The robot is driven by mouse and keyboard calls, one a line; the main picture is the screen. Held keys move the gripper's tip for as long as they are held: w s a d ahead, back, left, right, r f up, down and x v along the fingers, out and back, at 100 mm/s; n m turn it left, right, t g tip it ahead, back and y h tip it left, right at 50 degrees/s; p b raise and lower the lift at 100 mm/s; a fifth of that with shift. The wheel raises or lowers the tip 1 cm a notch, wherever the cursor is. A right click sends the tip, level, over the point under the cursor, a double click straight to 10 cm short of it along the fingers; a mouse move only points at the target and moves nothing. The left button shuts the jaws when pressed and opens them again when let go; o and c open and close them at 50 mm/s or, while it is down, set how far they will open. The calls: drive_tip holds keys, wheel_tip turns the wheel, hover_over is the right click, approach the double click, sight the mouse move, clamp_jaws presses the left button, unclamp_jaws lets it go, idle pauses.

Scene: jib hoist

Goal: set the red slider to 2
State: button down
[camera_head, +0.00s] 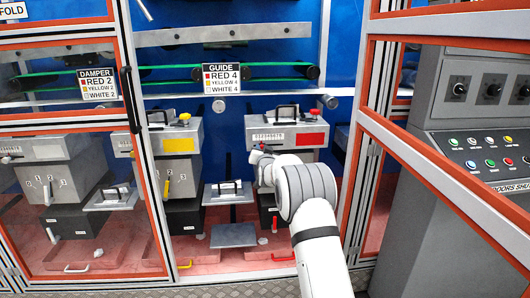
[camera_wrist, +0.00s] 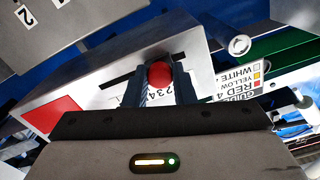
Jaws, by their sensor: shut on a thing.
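The red slider's round knob (camera_wrist: 160,74) sits between my two fingertips in the wrist view, at a slot beside a number scale. My gripper (camera_wrist: 161,83) is shut on the knob. The digits 2, 3 and 4 (camera_wrist: 156,91) show partly between the fingers; I cannot tell which one the slider is at. The grey box with the red label (camera_head: 311,139) carries this slot. In the head view my gripper (camera_head: 261,150) is at the lower left of the box front, and the knob there is mostly hidden by it.
A sign reads GUIDE, RED 4 (camera_head: 222,78); another reads DAMPER, RED 2 (camera_head: 98,85). A similar box with a yellow label (camera_head: 179,145) stands left. Orange-edged door frames flank the opening. A control panel (camera_head: 485,150) stands on the right.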

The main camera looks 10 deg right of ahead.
drive_tip(key=c, duration=1.2)
unclamp_jaws()
drive_tip(key=shift+d, duration=0.2)
drive_tip(key=s, duration=0.7)
drive_tip(key=shift+s+a, duration=0.25)
drive_tip(key=shift+s, duration=0.15)
